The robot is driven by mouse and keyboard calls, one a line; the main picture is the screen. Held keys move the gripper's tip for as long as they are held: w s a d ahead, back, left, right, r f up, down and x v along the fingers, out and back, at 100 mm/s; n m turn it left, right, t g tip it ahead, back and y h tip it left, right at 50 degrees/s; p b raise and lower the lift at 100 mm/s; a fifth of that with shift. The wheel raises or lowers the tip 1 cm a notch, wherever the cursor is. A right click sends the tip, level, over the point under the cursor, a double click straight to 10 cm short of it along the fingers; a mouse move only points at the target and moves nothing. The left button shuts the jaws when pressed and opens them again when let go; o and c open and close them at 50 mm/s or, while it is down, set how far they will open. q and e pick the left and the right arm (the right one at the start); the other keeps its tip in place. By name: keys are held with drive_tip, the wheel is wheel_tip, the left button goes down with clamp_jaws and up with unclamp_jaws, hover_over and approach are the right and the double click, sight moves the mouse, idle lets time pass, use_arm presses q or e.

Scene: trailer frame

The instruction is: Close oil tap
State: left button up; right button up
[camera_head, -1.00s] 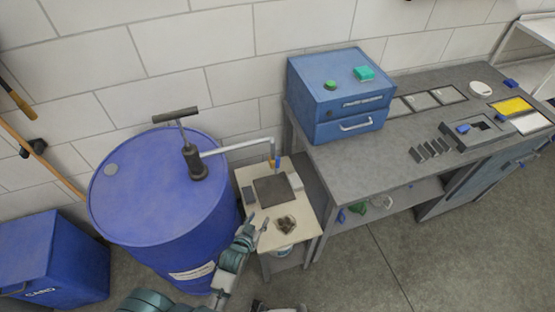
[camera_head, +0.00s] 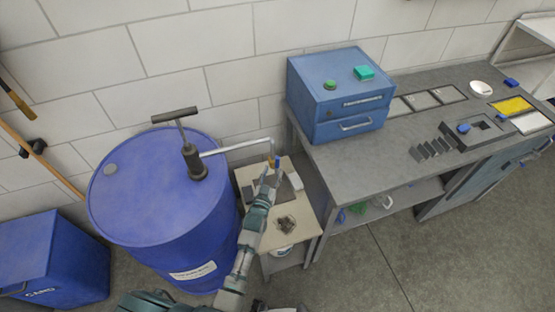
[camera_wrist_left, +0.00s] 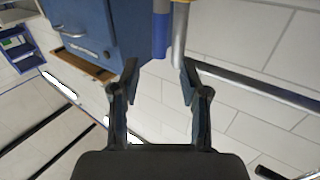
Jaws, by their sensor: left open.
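The oil tap's blue handle (camera_head: 277,161) is at the end of the pipe from the pump on the blue drum. In the left wrist view the blue handle (camera_wrist_left: 160,35) hangs beside the metal spout (camera_wrist_left: 180,35) with its yellowish fitting. My left gripper (camera_head: 269,176) is just below the tap in the head view. In the left wrist view its two fingers (camera_wrist_left: 160,76) are apart, with nothing between them. The handle and spout are ahead of the fingertips, the spout nearer the right finger. My right gripper is not visible.
The pump (camera_head: 193,158) stands on the blue drum (camera_head: 140,205), and its pipe (camera_head: 235,148) runs right. Below the tap is a small table (camera_head: 307,216) with dark parts (camera_head: 286,223). A blue cabinet (camera_head: 340,95) stands on the grey workbench (camera_head: 350,165) to the right.

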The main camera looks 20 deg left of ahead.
sight(277, 161)
use_arm(q)
drive_tip(key=w, duration=0.7)
drive_tip(key=shift+w, duration=0.1)
clamp_jaws()
